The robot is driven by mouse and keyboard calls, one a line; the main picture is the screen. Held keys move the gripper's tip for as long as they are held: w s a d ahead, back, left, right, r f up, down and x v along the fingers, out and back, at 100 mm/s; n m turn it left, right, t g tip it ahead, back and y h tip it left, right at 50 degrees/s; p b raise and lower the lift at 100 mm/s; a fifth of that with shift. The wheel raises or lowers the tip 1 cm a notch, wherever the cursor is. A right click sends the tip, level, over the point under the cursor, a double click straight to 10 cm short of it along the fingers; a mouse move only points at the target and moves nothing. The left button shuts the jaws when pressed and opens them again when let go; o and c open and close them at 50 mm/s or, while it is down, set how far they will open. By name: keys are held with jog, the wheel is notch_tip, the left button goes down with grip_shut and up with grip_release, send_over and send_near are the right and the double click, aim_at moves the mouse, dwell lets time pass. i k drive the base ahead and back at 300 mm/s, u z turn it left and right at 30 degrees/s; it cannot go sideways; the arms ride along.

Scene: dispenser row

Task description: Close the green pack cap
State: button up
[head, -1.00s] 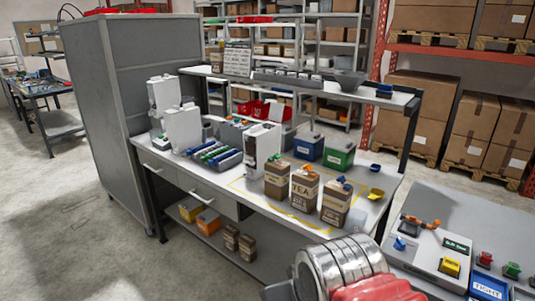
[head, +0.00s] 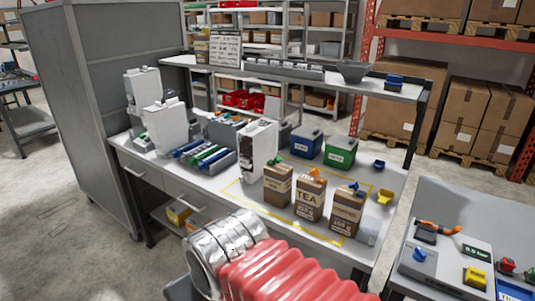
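Three brown packs stand upright in a row on the workbench inside a yellow outline. The left pack (head: 277,187) has a small green cap (head: 276,161) at its top; whether the cap is open or shut is too small to tell. The middle pack (head: 309,199), marked TEA, has an orange cap (head: 316,173). The right pack (head: 346,213) has a blue cap (head: 356,188). My arm, with silver rings and a red ribbed sleeve, crosses the bottom foreground in front of the bench. My gripper's fingers are not in view.
A white dispenser (head: 259,149) stands just left of the green-capped pack. Blue (head: 306,142) and green (head: 340,151) boxes stand behind the packs. A yellow scoop (head: 385,196) lies to their right. A raised shelf (head: 300,75) spans the bench's back.

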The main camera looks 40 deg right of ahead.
aim_at(278, 159)
jog(key=z, duration=0.2)
jog(key=i, duration=1)
jog(key=z, duration=0.6)
